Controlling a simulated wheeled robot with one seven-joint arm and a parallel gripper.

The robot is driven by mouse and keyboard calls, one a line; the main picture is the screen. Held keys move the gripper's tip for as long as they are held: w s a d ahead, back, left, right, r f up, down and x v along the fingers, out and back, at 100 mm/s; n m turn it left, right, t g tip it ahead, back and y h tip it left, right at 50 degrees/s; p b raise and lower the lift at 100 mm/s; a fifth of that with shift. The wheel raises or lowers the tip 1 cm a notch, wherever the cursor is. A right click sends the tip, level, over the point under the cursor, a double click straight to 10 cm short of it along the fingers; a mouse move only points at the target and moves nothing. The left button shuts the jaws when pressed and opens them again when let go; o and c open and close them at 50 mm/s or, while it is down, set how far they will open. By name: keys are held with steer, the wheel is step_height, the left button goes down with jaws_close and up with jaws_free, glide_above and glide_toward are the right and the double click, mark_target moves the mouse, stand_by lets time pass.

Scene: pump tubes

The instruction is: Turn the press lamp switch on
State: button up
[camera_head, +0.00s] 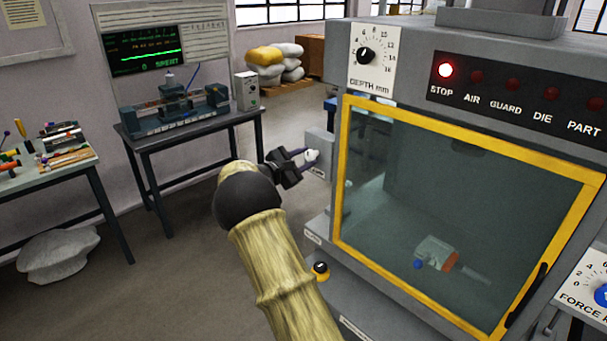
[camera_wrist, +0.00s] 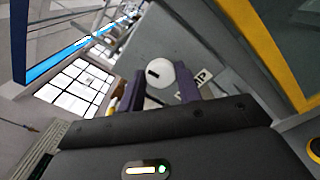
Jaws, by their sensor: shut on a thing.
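The press lamp switch is a small white round knob (camera_head: 311,155) on a grey box (camera_head: 320,141) at the left side of the press. In the wrist view it is a white disc (camera_wrist: 168,77) with a short dark mark, beside a partly hidden label ending in "MP" (camera_wrist: 200,85). My gripper (camera_head: 303,158) reaches it from the left. In the wrist view the two dark purple fingers of my gripper (camera_wrist: 163,88) stand on either side of the knob, shut on it. The fingers and palm hide the knob's lower part.
The press has a yellow-framed window (camera_head: 341,190), a depth dial (camera_head: 366,56) and a lamp row (camera_head: 515,95) with the STOP light lit red. A yellow-and-black button (camera_head: 320,270) sits below. A bench (camera_head: 190,135) with a monitor stands behind at left. Open floor lies between.

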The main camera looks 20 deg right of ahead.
steer(key=m+b, duration=0.2)
steer(key=b, duration=0.2)
steer(key=m+b, duration=0.2)
steer(key=b, duration=0.2)
steer(key=m+b, duration=0.2)
steer(key=b, duration=0.2)
steer(key=shift+s+d+f+m, duration=0.1)
steer(key=shift+d+f+m, duration=0.05)
steer(key=shift+f+m, duration=0.15)
steer(key=m+b, duration=0.2)
steer(key=b, duration=0.2)
steer(key=shift+r+m, duration=0.1)
steer(key=shift+m, duration=0.2)
steer(key=shift+r+m+b, duration=0.2)
steer(key=shift+m+b, duration=0.4)
steer(key=shift+b, duration=0.35)
steer(key=o, duration=1)
steer(key=shift+d, duration=0.1)
steer(key=shift+c, duration=0.2)
steer(key=shift+f, duration=0.1)
